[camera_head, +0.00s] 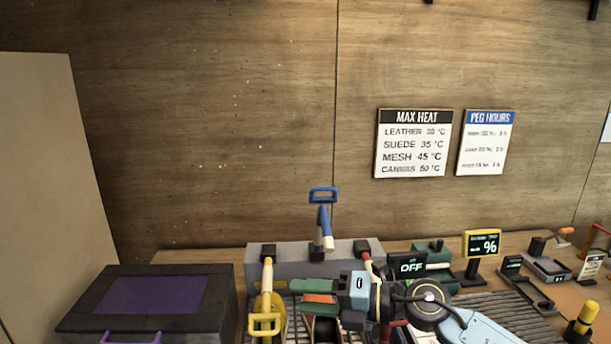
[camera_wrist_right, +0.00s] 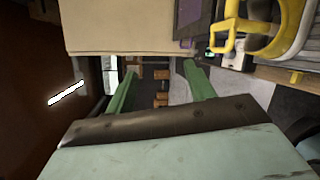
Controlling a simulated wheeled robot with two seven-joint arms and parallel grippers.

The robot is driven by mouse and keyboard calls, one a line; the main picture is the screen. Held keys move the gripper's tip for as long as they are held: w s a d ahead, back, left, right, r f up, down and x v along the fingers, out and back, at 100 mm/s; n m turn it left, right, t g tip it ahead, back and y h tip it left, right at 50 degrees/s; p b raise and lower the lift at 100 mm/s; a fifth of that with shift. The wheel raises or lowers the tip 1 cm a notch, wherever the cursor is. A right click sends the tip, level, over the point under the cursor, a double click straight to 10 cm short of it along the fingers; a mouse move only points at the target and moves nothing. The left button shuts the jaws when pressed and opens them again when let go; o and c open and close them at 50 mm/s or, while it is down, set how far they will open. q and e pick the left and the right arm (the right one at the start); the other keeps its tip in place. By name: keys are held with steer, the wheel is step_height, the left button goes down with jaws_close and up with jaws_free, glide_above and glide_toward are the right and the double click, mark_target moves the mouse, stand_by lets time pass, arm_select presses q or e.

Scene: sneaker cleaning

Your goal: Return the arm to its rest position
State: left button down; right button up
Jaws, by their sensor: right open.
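My right gripper (camera_head: 306,297) reaches in from the lower right in the head view, its fingers pointing left over the work area in front of the grey rack (camera_head: 292,262). In the right wrist view the two green fingers of the gripper (camera_wrist_right: 160,78) stand well apart, with nothing held between them. The yellow-handled tool (camera_head: 265,312) is just left of the fingertips in the head view. Its yellow handle also shows at the top right of the wrist view (camera_wrist_right: 229,28). My left gripper is not in view.
A dark box with a purple lid panel (camera_head: 150,295) stands at the left. A blue-handled tool (camera_head: 323,215) stands upright at the rack. Behind my right arm are an OFF display (camera_head: 411,266) and a percent display (camera_head: 482,244).

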steer(key=d+r+m+t+h, duration=0.3)
steer(key=d+m+t+h, duration=0.25)
steer(key=m+t, duration=1)
steer(key=s+d+f+m+g+h, duration=0.45)
steer(key=d+f+m+h, duration=0.5)
steer(key=m, duration=0.35)
steer(key=s+d+f+m+g, duration=0.3)
steer(key=s+f+g, duration=0.35)
steer(key=s, duration=0.65)
steer(key=s+d+f+m+g, duration=0.3)
steer(key=s+f+g, duration=0.3)
steer(key=s, duration=0.6)
step_height(320, 180, down, 31)
steer(key=s+b, duration=0.2)
steer(key=b, duration=0.3)
arm_select(q)
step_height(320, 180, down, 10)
steer(key=b, duration=0.5)
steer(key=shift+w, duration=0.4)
arm_select(e)
steer(key=s+d+f+g, duration=0.1)
steer(key=s+d+f, duration=0.2)
steer(key=s+f, duration=1.2)
step_height(320, 180, down, 5)
steer(key=shift+s+r+g+h, duration=0.2)
steer(key=shift+s+g+h, duration=0.15)
steer(key=shift+s+h, duration=0.05)
